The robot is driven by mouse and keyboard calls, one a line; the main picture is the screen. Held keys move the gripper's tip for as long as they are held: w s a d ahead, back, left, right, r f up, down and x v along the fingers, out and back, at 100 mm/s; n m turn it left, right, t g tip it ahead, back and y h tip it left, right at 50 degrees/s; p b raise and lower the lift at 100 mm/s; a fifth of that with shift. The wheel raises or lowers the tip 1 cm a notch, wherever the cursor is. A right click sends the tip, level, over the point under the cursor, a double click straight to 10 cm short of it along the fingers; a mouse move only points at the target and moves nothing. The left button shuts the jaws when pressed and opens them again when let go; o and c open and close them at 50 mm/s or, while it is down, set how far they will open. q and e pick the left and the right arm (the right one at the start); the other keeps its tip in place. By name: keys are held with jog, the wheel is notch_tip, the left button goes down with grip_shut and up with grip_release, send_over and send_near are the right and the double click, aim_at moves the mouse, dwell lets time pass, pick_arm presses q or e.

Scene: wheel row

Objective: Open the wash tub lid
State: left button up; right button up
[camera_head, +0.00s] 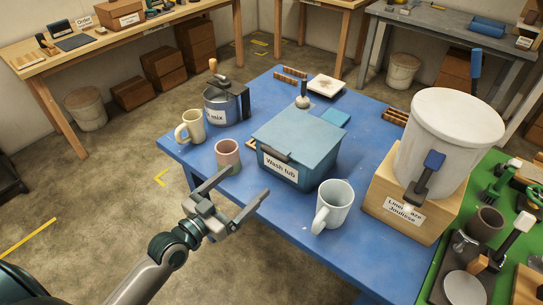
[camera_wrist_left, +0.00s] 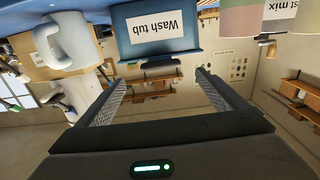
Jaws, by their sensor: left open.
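The blue wash tub (camera_head: 302,170) stands on the blue table with its flat lid (camera_head: 303,130) shut. A dark handle (camera_head: 275,151) sits at the lid's front edge, above the "Wash tub" label. My left gripper (camera_head: 248,180) is open and empty, in front of and below the tub's front side, apart from it. In the left wrist view, which appears upside down, the tub (camera_wrist_left: 137,42) and its dark handle (camera_wrist_left: 161,65) show ahead, between the open fingers (camera_wrist_left: 160,78). My right gripper is not in view.
On the blue table (camera_head: 275,213), a pink-green mug (camera_head: 228,154), a cream mug (camera_head: 192,126) and a mix canister (camera_head: 222,106) stand left of the tub. A white mug (camera_head: 334,205) stands close at its front right. A large white bucket (camera_head: 450,140) on a wooden box is further right.

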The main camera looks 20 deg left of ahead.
pick_arm(q)
jog(key=p+x, duration=0.2)
jog(key=x, duration=1)
jog(key=shift+w+p, duration=0.3)
jog(key=shift+w, duration=0.05)
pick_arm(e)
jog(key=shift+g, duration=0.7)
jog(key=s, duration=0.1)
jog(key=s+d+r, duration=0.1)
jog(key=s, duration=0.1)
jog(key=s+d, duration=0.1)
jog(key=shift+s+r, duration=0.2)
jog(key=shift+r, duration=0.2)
pick_arm(q)
jog(key=shift+d, duration=0.1)
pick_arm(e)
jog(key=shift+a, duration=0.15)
pick_arm(q)
jog(key=c, duration=1.3)
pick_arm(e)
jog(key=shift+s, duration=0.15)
